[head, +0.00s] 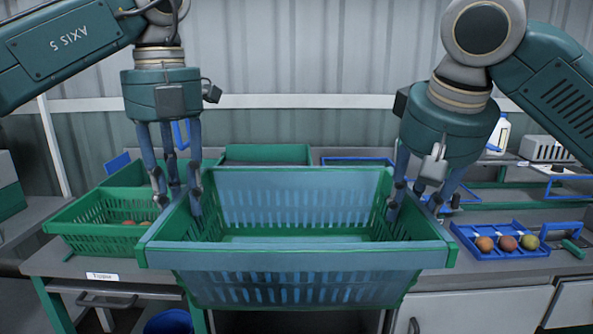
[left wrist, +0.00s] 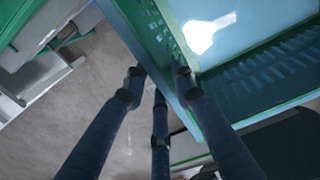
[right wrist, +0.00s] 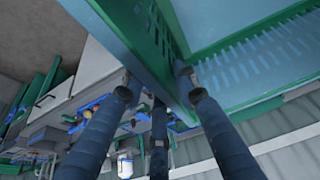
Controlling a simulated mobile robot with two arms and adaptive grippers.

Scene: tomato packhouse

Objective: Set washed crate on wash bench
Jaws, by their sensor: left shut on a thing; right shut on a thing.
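A large empty green and blue-tinted slatted crate (head: 295,258) fills the middle of the head view, in front of the bench. My left gripper (head: 177,200) is shut on its left end wall. My right gripper (head: 410,205) is shut on its right end wall. The crate also shows in the left wrist view (left wrist: 275,75), with fingers on both sides of its wall, and in the right wrist view (right wrist: 225,60). It looks roughly level, with grey floor visible beside it in the left wrist view. The grey bench top (head: 75,262) shows behind and beside it; the crate hides its middle.
A green crate (head: 90,235) with some tomatoes stands at left, another green crate (head: 265,154) behind. A blue tray (head: 495,252) with three tomatoes lies at right. A white bottle (head: 498,135) stands at the back right. A blue bucket (head: 168,322) is below.

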